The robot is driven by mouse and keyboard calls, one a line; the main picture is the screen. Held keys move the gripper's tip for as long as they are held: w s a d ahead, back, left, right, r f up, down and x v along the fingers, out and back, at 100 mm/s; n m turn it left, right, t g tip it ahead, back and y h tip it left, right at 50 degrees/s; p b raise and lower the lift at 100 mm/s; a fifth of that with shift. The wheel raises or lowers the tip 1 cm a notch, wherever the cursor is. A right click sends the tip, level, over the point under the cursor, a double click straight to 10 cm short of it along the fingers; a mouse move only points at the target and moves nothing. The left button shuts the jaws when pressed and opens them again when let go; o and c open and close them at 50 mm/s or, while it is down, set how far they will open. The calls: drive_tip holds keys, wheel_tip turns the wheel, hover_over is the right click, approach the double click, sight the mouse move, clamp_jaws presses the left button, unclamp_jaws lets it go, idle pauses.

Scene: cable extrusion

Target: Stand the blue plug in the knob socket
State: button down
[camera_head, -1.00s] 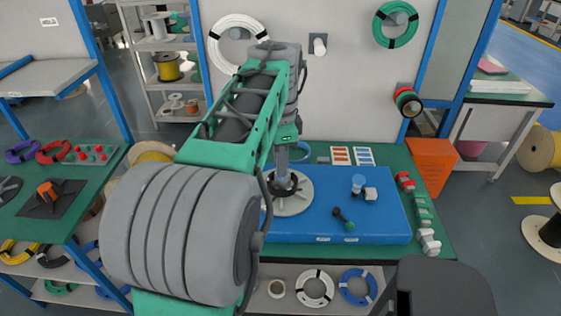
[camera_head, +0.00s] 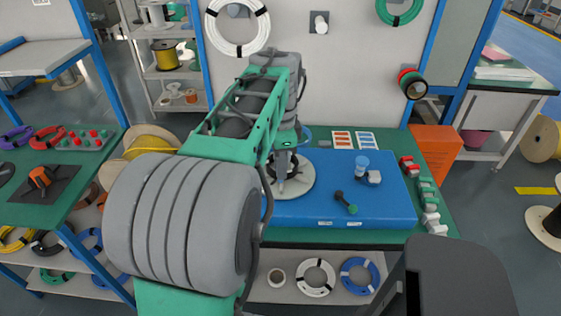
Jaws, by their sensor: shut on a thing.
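My gripper (camera_head: 282,188) points down over a pale round disc (camera_head: 300,188) at the left of the blue mat (camera_head: 385,210). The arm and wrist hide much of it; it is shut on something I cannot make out. A dark ring shows behind the fingers. A light-blue cylinder (camera_head: 361,164) stands upright on the mat, right of my gripper and apart from it, beside a small pale grey block (camera_head: 374,178). It may be the blue plug. I cannot tell which part is the knob socket.
Red, green and white parts (camera_head: 427,195) line the bench's right edge. An orange bin (camera_head: 434,150) stands beyond. Two cards (camera_head: 353,140) lie behind the mat. Cable coils (camera_head: 315,277) lie on the shelf below. The mat's right front is clear.

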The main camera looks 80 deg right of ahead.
drive_tip(key=w+a+p, duration=0.1)
drive_tip(key=w+p, duration=0.1)
drive_tip(key=w, duration=1.1)
drive_tip(key=shift+w, duration=0.3)
drive_tip(key=shift+f+b, duration=3.05)
drive_tip(key=shift+f, duration=2.55)
drive_tip(key=shift+f, duration=0.4)
drive_tip(key=c, duration=1.2)
unclamp_jaws()
drive_tip(key=shift+c, duration=0.2)
